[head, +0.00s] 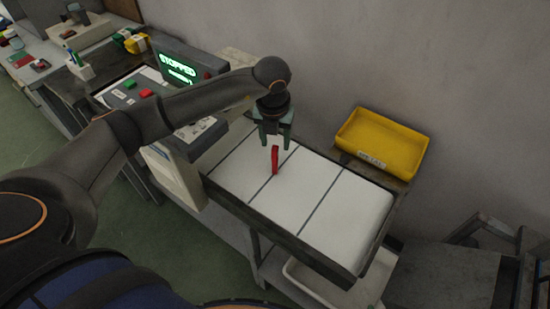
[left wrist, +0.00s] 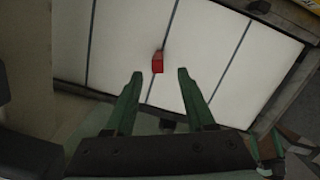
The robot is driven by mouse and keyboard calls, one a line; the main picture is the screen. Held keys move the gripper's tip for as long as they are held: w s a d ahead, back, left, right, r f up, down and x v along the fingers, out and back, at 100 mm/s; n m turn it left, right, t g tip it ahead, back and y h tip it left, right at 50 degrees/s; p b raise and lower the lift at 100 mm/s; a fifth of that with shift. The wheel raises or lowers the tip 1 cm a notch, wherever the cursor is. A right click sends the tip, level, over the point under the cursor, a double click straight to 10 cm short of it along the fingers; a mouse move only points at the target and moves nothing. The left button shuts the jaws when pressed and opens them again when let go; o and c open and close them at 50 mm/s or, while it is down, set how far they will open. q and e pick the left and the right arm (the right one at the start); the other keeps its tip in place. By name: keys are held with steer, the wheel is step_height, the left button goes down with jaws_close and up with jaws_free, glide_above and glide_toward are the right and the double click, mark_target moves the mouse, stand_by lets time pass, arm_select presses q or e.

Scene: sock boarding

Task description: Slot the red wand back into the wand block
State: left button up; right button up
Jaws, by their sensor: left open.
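The red wand (head: 275,160) is on the white slatted belt, just beyond a dark seam. It looks short and roughly upright, but I cannot tell whether it stands or lies. My left gripper (head: 274,143) is open and empty above it, fingers pointing down. In the left wrist view, the wand (left wrist: 157,62) shows just beyond the gap between the open fingertips (left wrist: 160,74), apart from both. A small white block (head: 81,70) with blue and green sticks stands on the far left bench; it may be the wand block. My right gripper is not in view.
A yellow bin (head: 381,143) stands behind the belt (head: 343,212) at right. A control panel with a lit STOPPED screen (head: 178,68) and red and green buttons is at left, under my left arm. The belt's right part is clear. A pale tray (head: 318,287) sits below.

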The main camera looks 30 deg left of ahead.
mark_target(274, 149)
arm_select(q)
steer(key=shift+w+a+f+p, duration=0.1)
steer(key=shift+w+f+p, duration=0.1)
steer(key=shift+f, duration=0.9)
steer(key=shift+w+a+f+p, duration=0.1)
steer(key=shift+f+p, duration=0.05)
steer(key=shift+f, duration=1)
steer(key=shift+w+a+f+p, duration=0.1)
steer(key=shift+w+f+p, duration=0.1)
steer(key=shift+f, duration=0.9)
jaws_close()
